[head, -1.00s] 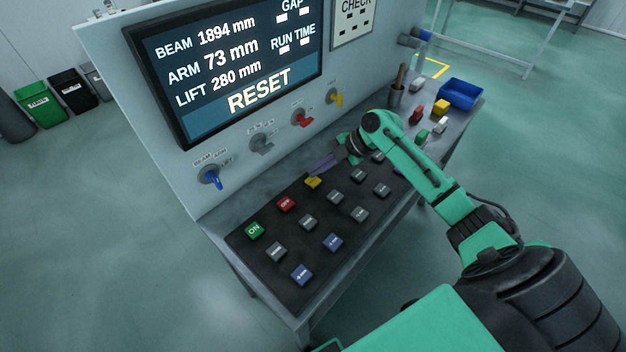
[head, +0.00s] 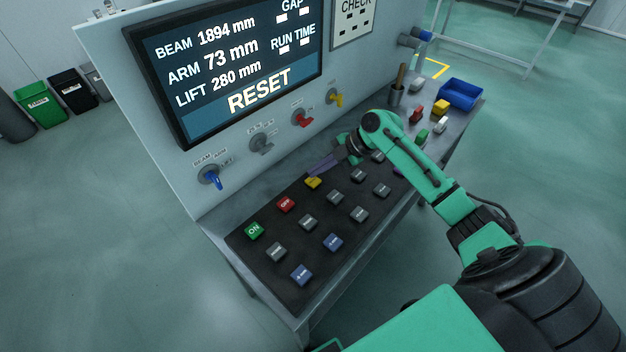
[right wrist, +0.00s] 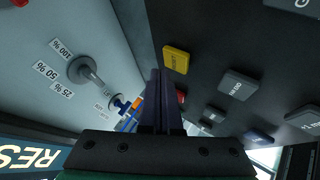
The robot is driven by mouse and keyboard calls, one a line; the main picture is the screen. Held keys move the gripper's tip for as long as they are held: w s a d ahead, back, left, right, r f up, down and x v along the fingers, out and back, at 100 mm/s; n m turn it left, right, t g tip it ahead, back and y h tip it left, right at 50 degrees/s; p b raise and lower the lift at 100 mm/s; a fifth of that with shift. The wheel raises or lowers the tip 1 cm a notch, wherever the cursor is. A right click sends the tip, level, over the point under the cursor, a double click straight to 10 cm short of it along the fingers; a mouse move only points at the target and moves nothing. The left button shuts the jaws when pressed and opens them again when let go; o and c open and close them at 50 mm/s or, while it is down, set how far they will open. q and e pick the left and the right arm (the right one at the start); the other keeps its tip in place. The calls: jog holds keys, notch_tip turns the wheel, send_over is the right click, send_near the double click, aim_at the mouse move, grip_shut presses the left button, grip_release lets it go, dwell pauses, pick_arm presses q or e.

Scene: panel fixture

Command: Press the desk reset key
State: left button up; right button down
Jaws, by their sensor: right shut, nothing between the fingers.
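The desk keypad (head: 291,208) is a dark panel with several keys. A yellow key (head: 313,182) sits in its back row, right of the red OFF key (head: 285,204). The yellow key also shows in the right wrist view (right wrist: 176,59), but its lettering is too small to read surely. My right gripper (head: 313,173) is shut and empty, its purple-grey fingers pointing left and down close behind the yellow key. In the right wrist view the fingertips (right wrist: 158,73) appear just beside that key; I cannot tell whether they touch it. My left gripper is not in view.
A green ON key (head: 254,231) stands at the keypad's left. A blue bin (head: 460,94) and small blocks lie at the desk's far right.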

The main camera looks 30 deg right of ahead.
aim_at(317, 180)
jog(key=shift+f, duration=0.1)
jog(key=shift+f+b, duration=0.3)
jog(key=shift+b, duration=0.1)
jog(key=shift+f+b, duration=0.45)
dwell(0.6)
jog(key=shift+r+p, duration=0.65)
jog(key=shift+r, duration=0.2)
jog(key=shift+r, duration=0.15)
notch_tip(317, 180, up, 5)
jog(key=p, duration=0.3)
jog(key=shift+p, duration=0.35)
